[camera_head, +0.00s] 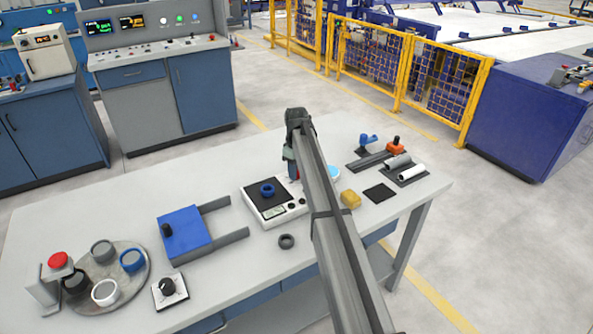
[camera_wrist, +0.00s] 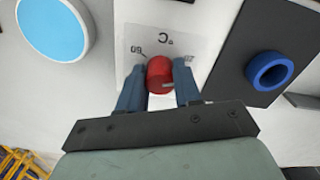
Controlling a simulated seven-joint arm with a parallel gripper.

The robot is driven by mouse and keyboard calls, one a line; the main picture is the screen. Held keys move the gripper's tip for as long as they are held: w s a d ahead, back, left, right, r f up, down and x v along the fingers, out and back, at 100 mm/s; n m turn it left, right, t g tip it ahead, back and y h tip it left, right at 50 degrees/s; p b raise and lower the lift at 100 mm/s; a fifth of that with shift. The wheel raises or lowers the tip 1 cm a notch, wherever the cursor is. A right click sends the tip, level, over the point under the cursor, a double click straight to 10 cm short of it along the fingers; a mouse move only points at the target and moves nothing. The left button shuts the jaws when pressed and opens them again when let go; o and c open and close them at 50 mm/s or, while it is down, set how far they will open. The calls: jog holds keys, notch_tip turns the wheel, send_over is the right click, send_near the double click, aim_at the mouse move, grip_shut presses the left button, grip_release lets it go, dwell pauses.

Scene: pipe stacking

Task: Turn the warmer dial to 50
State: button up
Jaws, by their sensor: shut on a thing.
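The warmer dial is a red knob (camera_wrist: 159,75) on a light scale plate (camera_wrist: 140,42) in the wrist view. The plate shows "60" and "°C"; another marking at its right is too small and turned to read. My gripper (camera_wrist: 160,86) has its two blue fingers closed on either side of the knob. A small grey mark shows on the knob near the right finger; the exact setting cannot be told. The light blue round warmer plate (camera_wrist: 52,28) is at upper left. In the head view my gripper (camera_head: 291,162) is low over the table and my arm hides most of the warmer.
A scale (camera_head: 262,218) with a blue ring (camera_head: 267,190) stands close left of my gripper. A dark ring (camera_head: 287,241) lies in front. A blue box (camera_head: 184,231) is farther left.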

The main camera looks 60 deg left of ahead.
jog(key=m, duration=0.4)
jog(key=shift+m, duration=0.3)
jog(key=m, duration=0.3)
jog(key=shift+s+m, duration=0.1)
jog(key=shift+m, duration=0.3)
jog(key=m, duration=1.2)
jog(key=shift+a+m, duration=0.1)
jog(key=shift+m, duration=0.2)
jog(key=m, duration=0.3)
jog(key=shift+m, duration=0.4)
jog(key=m, duration=0.4)
jog(key=shift+a+m, duration=0.1)
jog(key=shift+m, duration=2)
